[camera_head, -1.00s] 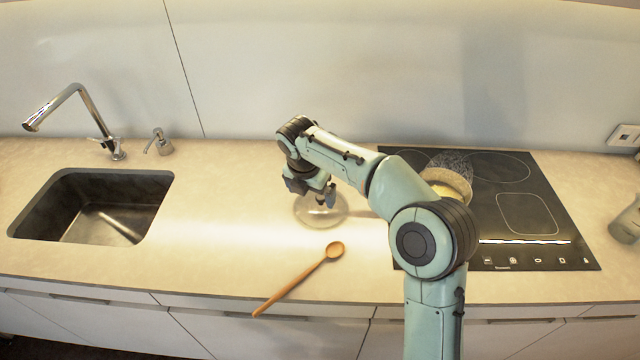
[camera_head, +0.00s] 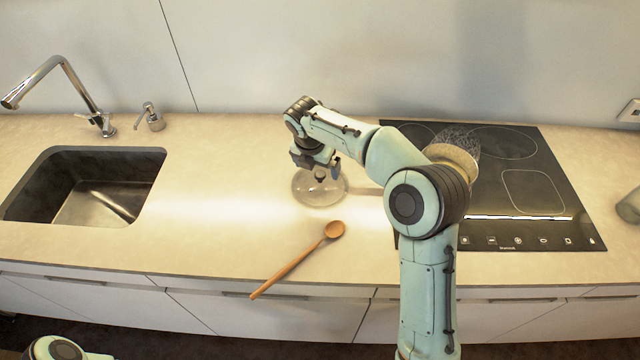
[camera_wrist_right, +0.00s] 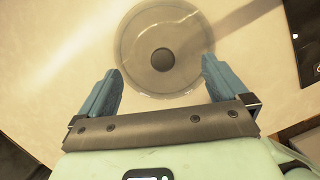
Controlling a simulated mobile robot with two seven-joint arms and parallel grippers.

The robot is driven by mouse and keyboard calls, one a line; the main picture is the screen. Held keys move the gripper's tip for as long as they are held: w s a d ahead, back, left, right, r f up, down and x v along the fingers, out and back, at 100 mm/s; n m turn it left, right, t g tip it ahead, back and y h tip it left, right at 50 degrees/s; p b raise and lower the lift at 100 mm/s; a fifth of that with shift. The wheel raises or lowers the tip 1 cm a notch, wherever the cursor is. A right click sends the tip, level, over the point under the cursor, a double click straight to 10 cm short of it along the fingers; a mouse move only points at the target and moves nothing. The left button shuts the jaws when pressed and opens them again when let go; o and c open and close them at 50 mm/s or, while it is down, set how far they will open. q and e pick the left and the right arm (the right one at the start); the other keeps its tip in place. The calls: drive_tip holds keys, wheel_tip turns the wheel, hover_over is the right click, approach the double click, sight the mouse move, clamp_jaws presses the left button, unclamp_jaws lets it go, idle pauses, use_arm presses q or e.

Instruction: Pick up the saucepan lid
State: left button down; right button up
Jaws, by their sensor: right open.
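The saucepan lid (camera_head: 319,193) is a round, clear disc lying on the countertop, left of the cooktop. It also shows in the right wrist view (camera_wrist_right: 138,72), with its dark round knob (camera_wrist_right: 162,60) in the middle. My right gripper (camera_head: 325,170) is above the lid, pointing down. In the right wrist view its two blue fingers (camera_wrist_right: 160,80) are apart and empty, with the knob lying ahead of the gap between the tips. The head view does not show clearly how high the fingers are. My left gripper is not in view; only a bit of my left arm shows at the bottom left.
A wooden spoon (camera_head: 298,260) lies in front of the lid. A black cooktop (camera_head: 535,190) is to the right, with a pot-like item (camera_head: 455,155) partly hidden by my arm. A sink (camera_head: 85,187), tap (camera_head: 75,90) and soap dispenser (camera_head: 150,117) are at left.

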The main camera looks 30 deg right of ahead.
sight(320, 174)
drive_tip(key=x, duration=0.5)
drive_tip(key=shift+s+d, duration=0.1)
drive_tip(key=shift+s, duration=0.2)
clamp_jaws()
